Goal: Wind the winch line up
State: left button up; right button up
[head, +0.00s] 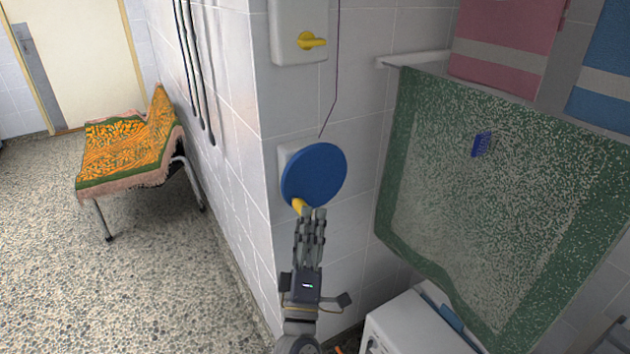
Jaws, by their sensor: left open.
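The winch is a round blue disc (316,174) on a pale mount on the tiled wall, near the wall corner. A short yellow handle (298,205) sticks out at its lower left edge. A thin dark line (336,65) comes down the wall from above, bends, and ends at the top of the disc. My left gripper (314,212) points up from below, open, with its fingertips close beside the handle at the disc's lower edge. I cannot tell whether they touch it. My right gripper is not in view.
A white wall box with a yellow lever (312,41) is above the winch. A green-edged towel (480,180) hangs at right below pink and blue towels. A white appliance (415,325) stands below. A towel-covered chair (125,150) stands at left; the speckled floor is clear.

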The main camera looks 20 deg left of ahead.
pick_arm(q)
jog(key=shift+w+a+r+b, duration=0.1)
jog(key=shift+w+a+b, duration=0.15)
jog(key=shift+w+a, duration=0.85)
jog(key=shift+w+a+r+b, duration=0.1)
jog(key=shift+w+a+b, duration=0.15)
jog(key=shift+w+a, duration=0.8)
jog(key=shift+w+d, duration=0.2)
jog(key=shift+d, duration=0.05)
jog(key=shift+s, duration=0.1)
jog(key=c, duration=1.1)
jog(key=shift+c, duration=0.2)
